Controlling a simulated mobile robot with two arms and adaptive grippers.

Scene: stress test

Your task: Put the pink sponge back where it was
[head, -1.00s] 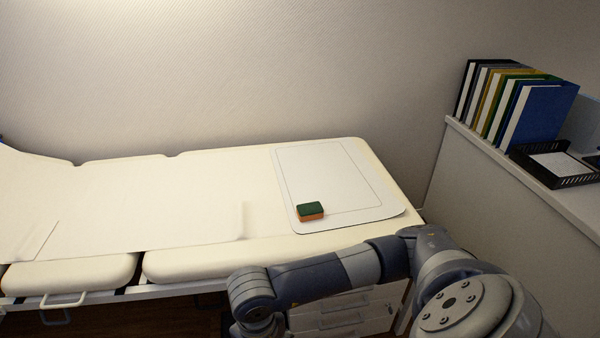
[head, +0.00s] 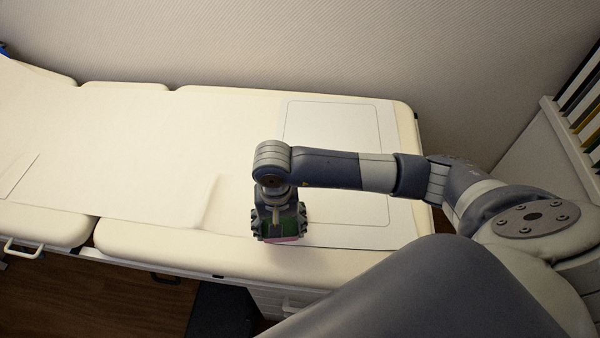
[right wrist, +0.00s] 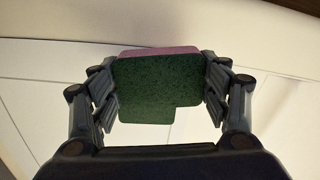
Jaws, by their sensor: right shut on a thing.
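My right gripper (head: 281,236) is over the near-left corner of the white mat (head: 352,208) in the head view. It also shows in the right wrist view (right wrist: 162,82), shut on the pink sponge (right wrist: 160,52), with its fingers at the sponge's left and right sides. The sponge has a green face and a pink layer; its pink edge also shows below the gripper in the head view (head: 284,240). A lower green patch in the wrist view may belong to another sponge; I cannot tell. Whether the held sponge touches the mat is unclear. My left gripper is out of view.
The cream couch (head: 150,130) runs along the wall, with the mat on its right end. Binders (head: 584,100) stand on a ledge at the far right. The mat's middle and right are clear apart from my arm above.

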